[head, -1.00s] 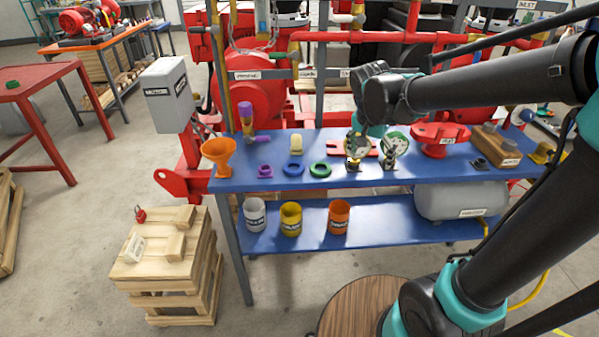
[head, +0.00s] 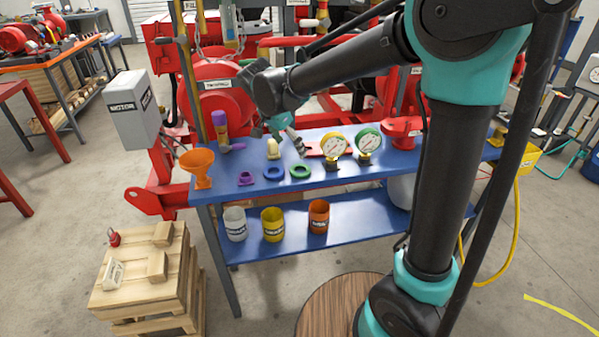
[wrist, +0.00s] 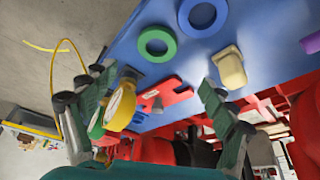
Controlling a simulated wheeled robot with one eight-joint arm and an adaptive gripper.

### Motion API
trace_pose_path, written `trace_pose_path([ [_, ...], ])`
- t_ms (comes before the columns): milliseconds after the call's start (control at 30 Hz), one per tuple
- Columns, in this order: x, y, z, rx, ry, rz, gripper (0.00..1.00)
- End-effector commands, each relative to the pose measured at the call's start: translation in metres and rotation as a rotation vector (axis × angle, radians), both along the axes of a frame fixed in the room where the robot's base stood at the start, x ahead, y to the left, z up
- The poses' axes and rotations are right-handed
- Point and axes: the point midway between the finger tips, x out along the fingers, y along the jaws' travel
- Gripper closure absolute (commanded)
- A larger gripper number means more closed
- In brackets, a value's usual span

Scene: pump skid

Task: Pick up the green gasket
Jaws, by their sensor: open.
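The green gasket (head: 300,177) is a flat ring lying on the blue bench top, just right of the blue gasket (head: 273,178). The wrist view shows the green gasket (wrist: 143,46) whole, above the gap between the fingers, with the blue gasket (wrist: 183,22) beside it. My gripper (head: 297,146) is above the bench, behind the green gasket in the head view and apart from it. In the wrist view my gripper (wrist: 155,82) has its fingers wide apart, with nothing held between them.
Two pressure gauges, yellow (head: 334,146) and green (head: 368,141), stand right of the gasket. A pale yellow piece (head: 273,150) stands behind, near my gripper. A purple ring (head: 246,180) and orange funnel (head: 202,168) are left. Bench space before the gaskets is clear.

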Motion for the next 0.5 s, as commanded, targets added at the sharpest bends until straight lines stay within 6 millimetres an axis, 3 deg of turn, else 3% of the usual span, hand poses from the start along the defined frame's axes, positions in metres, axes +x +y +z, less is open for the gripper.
trace_pose_path([
  [200, 0.009, -0.009, -0.031, 0.000, 0.000, -0.001, 0.15],
  [500, 0.010, -0.015, -0.052, 0.000, 0.000, 0.000, 0.15],
])
